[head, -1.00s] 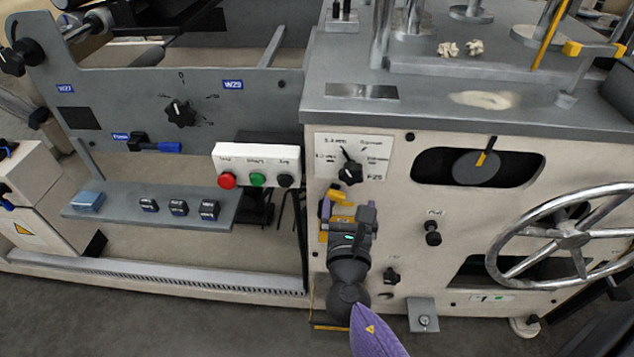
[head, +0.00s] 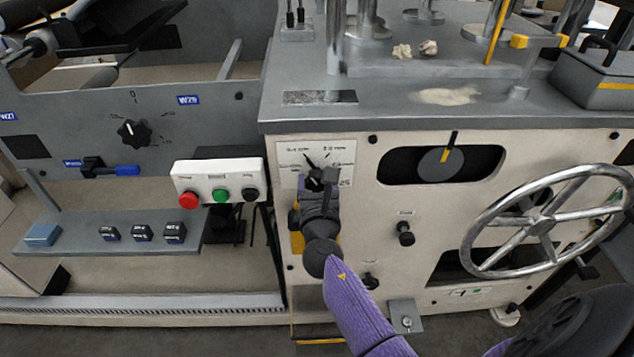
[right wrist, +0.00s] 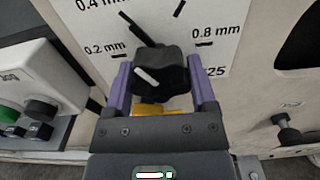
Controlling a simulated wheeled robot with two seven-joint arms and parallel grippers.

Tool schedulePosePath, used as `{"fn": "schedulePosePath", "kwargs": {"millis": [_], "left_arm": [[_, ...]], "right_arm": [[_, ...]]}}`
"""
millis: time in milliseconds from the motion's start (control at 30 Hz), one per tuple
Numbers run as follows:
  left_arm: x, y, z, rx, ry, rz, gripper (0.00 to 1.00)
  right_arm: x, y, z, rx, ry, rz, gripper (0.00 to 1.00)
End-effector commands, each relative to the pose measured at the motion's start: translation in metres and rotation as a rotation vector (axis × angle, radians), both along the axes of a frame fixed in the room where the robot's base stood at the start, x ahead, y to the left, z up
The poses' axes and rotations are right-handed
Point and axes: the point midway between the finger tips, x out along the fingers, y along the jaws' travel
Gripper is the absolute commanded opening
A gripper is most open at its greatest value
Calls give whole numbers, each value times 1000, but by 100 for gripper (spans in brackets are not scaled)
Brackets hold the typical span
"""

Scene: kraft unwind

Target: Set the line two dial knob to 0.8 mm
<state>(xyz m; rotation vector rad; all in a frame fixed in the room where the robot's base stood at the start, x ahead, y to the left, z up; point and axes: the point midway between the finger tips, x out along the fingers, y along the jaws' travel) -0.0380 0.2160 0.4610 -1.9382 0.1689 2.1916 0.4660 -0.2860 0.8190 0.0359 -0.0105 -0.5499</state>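The dial knob (head: 316,178) is black and sits on a white printed plate (head: 342,160) on the cream machine front. In the right wrist view, the knob (right wrist: 162,74) has a white mark, and a dark pointer reaches up and left, between the 0.2 mm and 0.4 mm prints. The 0.8 mm print (right wrist: 215,32) is on the knob's right. My right gripper (right wrist: 162,85) is open, with one purple finger on each side of the knob; I cannot tell whether they touch it. In the head view my right gripper (head: 317,190) partly hides the knob. My left gripper is not in view.
A button box (head: 220,182) with red, green and black buttons stands left of the plate. A black knob (head: 404,233) and a large handwheel (head: 541,222) are to the right. Another dial (head: 133,133) is on the grey panel at left.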

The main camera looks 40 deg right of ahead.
Motion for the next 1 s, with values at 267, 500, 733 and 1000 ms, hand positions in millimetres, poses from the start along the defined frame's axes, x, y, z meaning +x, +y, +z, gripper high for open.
{"fn": "schedulePosePath", "kwargs": {"millis": [267, 500, 733, 1000], "left_arm": [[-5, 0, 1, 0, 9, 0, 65], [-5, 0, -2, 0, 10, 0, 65], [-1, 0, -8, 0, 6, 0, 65], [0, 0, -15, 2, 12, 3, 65]], "right_arm": [[0, 0, -1, 2, 0, 0, 14], [0, 0, -1, 56, -32, 0, 14], [0, 1, -2, 196, -118, -1, 14], [1, 3, -2, 416, -253, -1, 14]]}}
